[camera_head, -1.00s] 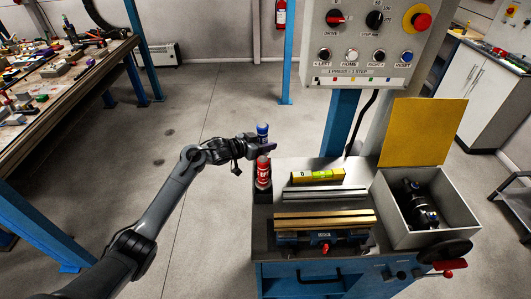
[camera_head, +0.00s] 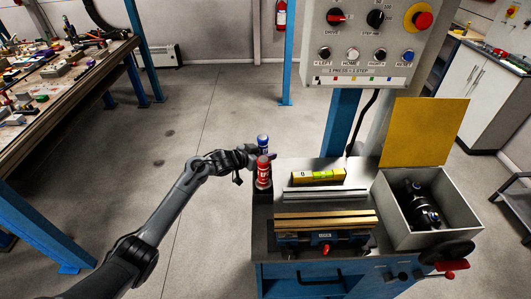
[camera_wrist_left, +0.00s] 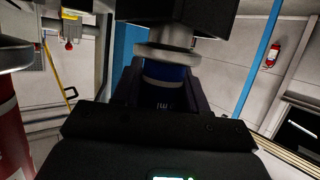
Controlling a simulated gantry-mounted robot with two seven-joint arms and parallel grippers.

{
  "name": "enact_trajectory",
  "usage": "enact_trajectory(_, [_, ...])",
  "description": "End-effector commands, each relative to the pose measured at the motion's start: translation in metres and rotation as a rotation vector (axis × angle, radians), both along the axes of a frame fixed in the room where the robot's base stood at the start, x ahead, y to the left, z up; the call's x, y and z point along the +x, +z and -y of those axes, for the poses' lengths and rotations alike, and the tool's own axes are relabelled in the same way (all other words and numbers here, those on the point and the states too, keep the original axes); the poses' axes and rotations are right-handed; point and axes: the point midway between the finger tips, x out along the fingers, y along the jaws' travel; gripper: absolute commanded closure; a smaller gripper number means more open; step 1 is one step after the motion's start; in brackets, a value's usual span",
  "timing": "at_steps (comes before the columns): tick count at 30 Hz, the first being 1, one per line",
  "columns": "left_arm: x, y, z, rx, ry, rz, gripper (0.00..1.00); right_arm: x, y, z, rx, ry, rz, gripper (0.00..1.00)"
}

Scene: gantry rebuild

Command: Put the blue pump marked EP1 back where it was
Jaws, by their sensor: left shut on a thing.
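The blue pump (camera_head: 263,142) is upright in my left gripper (camera_head: 263,151), just behind the red pump (camera_head: 263,172) in the head view. In the left wrist view, the blue body (camera_wrist_left: 166,88) shows between the dark fingers, under a pale metal collar and black head. Its marking is not readable. The red pump stands in a dark holder (camera_head: 262,195) at the bench's left edge; it also shows at the left of the wrist view (camera_wrist_left: 12,130). The blue pump's lower end is hidden by the red pump and the gripper. My right gripper is not in view.
On the bench (camera_head: 264,235) lie a yellow spirit level (camera_head: 318,176), grey bars (camera_head: 325,192) and a vise with brass-coloured jaws (camera_head: 325,219). A grey box (camera_head: 455,215) with a black object inside stands at right. A control panel (camera_head: 365,45) hangs above. Left of the bench is open floor.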

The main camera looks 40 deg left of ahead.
Motion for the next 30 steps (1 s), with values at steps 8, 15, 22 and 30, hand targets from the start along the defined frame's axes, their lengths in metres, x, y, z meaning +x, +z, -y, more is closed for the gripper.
enact_trajectory(8, [-0.001, -0.008, 0.000, 0.001, 0.000, -0.010, 0.44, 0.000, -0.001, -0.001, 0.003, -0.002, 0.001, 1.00])
enact_trajectory(15, [-0.001, -0.006, 0.000, 0.001, 0.000, -0.007, 0.32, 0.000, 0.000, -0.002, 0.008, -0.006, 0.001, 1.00])
enact_trajectory(22, [-0.001, 0.000, 0.000, 0.001, 0.000, -0.004, 0.32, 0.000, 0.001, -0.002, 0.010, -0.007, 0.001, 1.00])
enact_trajectory(30, [-0.026, 0.017, -0.007, 0.004, 0.000, -0.005, 0.32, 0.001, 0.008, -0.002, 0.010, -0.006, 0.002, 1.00])
